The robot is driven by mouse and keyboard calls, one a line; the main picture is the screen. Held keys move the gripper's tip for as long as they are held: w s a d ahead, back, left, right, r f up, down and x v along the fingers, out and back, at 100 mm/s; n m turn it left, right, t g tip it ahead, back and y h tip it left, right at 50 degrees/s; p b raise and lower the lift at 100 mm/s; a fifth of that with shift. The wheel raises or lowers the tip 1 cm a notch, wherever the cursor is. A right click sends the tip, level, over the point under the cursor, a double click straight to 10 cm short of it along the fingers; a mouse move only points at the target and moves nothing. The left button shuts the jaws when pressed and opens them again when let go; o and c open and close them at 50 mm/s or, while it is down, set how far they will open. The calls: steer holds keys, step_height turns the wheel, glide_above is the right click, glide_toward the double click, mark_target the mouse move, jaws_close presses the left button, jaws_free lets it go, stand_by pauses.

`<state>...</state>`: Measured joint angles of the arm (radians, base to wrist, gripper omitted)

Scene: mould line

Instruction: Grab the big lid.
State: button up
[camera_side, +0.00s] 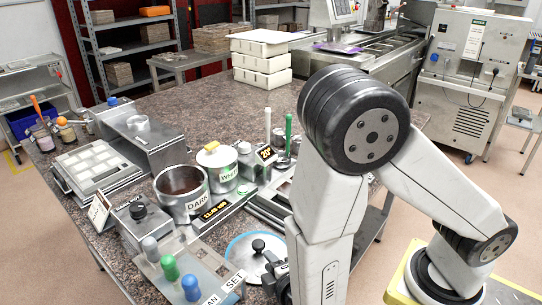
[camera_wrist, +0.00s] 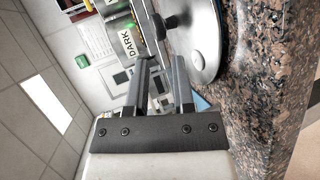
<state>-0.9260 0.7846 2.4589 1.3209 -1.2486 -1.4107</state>
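The big lid (camera_side: 240,250) is a round, shiny disc with a bluish rim and a black knob (camera_side: 258,245), lying at the near edge of the table. In the wrist view the lid (camera_wrist: 207,40) is seen edge-tilted at the top, with its dark knob (camera_wrist: 178,20) beyond my fingertips. My gripper (camera_wrist: 163,62) has two dark fingers spread with a gap between them and nothing held. In the side view my gripper's black body (camera_side: 275,278) is beside the lid, on its right; its fingers are mostly unclear there. I cannot tell the exact distance to the knob.
An open pot labelled DARK (camera_side: 182,192) and a pot labelled WHITE with a pale lid (camera_side: 217,165) stand behind. A block with green and blue knobs (camera_side: 185,280) is left of the lid. White and green upright sticks (camera_side: 288,135) stand farther back.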

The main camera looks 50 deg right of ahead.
mark_target(259, 249)
steer(key=shift+x, duration=2.6)
jaws_close()
